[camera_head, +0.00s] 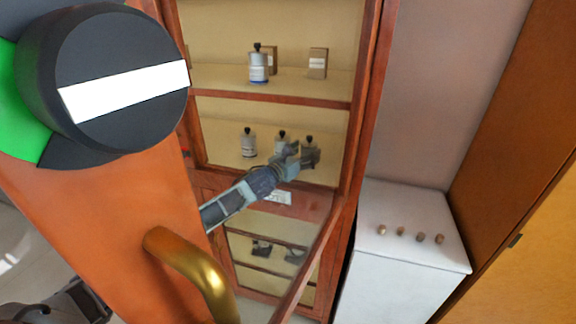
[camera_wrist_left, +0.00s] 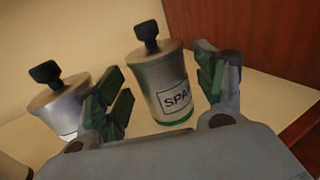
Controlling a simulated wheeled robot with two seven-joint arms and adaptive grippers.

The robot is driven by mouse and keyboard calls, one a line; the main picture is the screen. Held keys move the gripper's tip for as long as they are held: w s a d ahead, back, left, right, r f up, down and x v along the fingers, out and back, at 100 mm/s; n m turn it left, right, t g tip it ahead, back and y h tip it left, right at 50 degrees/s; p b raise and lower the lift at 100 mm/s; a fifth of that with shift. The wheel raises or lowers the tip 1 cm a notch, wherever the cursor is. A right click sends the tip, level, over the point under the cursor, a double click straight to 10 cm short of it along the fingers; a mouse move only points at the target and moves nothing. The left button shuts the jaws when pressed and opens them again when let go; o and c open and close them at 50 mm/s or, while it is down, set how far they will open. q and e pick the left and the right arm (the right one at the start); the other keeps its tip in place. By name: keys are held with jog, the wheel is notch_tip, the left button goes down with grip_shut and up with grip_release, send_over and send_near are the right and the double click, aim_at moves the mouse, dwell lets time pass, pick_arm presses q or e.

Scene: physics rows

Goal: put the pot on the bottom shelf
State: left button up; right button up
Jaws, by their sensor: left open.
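My left gripper (camera_head: 300,158) reaches into the cabinet at its middle shelf (camera_head: 222,150). In the left wrist view the open fingers (camera_wrist_left: 163,80) stand on either side of a grey metal canister (camera_wrist_left: 160,88) with a black knob and a label starting "SPA". A gap shows between it and the right finger; contact on the left is unclear. A similar canister (camera_wrist_left: 62,103) stands left of the left finger. I see no thing clearly named as the pot; the canister between the fingers may be it. Dark items (camera_head: 262,248) stand on a lower shelf (camera_head: 275,268).
An orange door (camera_head: 110,220) with a brass handle (camera_head: 180,262) hangs open at the left. The upper shelf (camera_head: 215,80) holds a bottle (camera_head: 258,66) and small boxes (camera_head: 318,63). A white cabinet (camera_head: 400,275) at right carries several small knobs.

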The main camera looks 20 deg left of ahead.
pick_arm(q)
jog(key=v, duration=0.6)
jog(key=shift+s+b, duration=0.1)
jog(key=shift+b, duration=0.25)
jog(key=shift+v, duration=0.8)
jog(key=shift+s+a, duration=0.15)
jog(key=shift+s, duration=0.1)
jog(key=shift+s+a, duration=0.15)
jog(key=shift+s, duration=0.35)
pick_arm(e)
jog(key=shift+s+d+f, duration=0.35)
jog(key=shift+s+f, duration=0.25)
